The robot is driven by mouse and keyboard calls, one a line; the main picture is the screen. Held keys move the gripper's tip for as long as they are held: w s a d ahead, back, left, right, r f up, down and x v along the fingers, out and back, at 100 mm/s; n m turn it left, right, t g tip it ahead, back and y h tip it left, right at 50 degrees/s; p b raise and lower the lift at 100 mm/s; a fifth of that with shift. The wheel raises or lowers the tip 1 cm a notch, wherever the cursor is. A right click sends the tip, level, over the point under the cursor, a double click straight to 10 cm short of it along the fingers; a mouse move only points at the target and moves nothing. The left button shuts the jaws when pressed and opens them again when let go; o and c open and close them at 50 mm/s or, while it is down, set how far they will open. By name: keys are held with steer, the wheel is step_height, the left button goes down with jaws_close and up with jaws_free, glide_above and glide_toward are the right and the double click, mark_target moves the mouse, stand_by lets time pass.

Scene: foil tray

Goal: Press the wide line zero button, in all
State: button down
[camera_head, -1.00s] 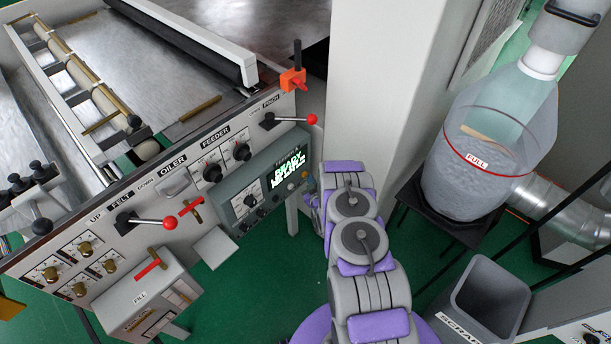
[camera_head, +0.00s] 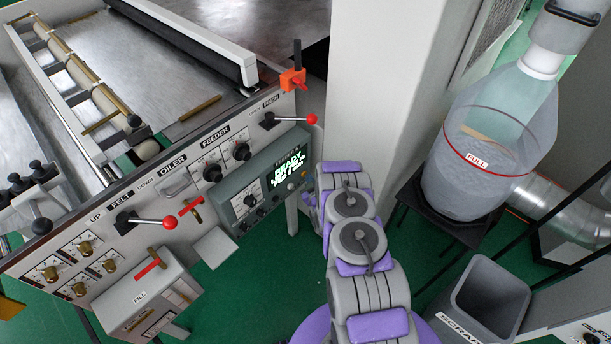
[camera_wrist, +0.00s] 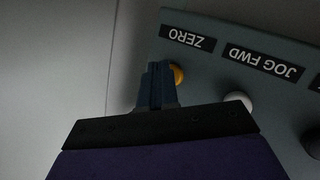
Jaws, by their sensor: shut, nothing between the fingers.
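The control box (camera_head: 240,205) is grey-green, with a lit display (camera_head: 289,168) and a row of knobs and buttons. The display's top line reads READY; the lines below are too small to read. In the wrist view, the orange zero button (camera_wrist: 178,75) lies by a black ZERO label (camera_wrist: 187,39), upside down. My gripper (camera_wrist: 157,70) is shut and empty, its fingertips overlapping the left part of the button in this view. Whether they touch it cannot be told. In the head view the fingers are mostly hidden by my arm.
A pale button (camera_wrist: 238,99) by the JOG FWD label (camera_wrist: 263,62) is close to the right of the zero button. A red-knobbed lever (camera_head: 311,119) and an orange clamp (camera_head: 293,80) are above the box. A white pillar (camera_head: 380,90) stands behind my arm.

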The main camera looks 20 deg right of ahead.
stand_by(0.4)
steer(key=shift+s+d+p, duration=0.35)
steer(key=shift+s+p, duration=0.25)
steer(key=shift+s, duration=0.15)
steer(key=shift+s+d+p, duration=0.4)
steer(key=shift+s+p, duration=0.15)
steer(key=shift+s, duration=0.2)
steer(key=shift+s+d+p, duration=0.35)
steer(key=shift+s+p, duration=0.25)
steer(key=shift+s, duration=0.15)
steer(key=shift+s+d+p, duration=0.4)
steer(key=shift+s+p, duration=0.15)
steer(key=shift+s, duration=0.2)
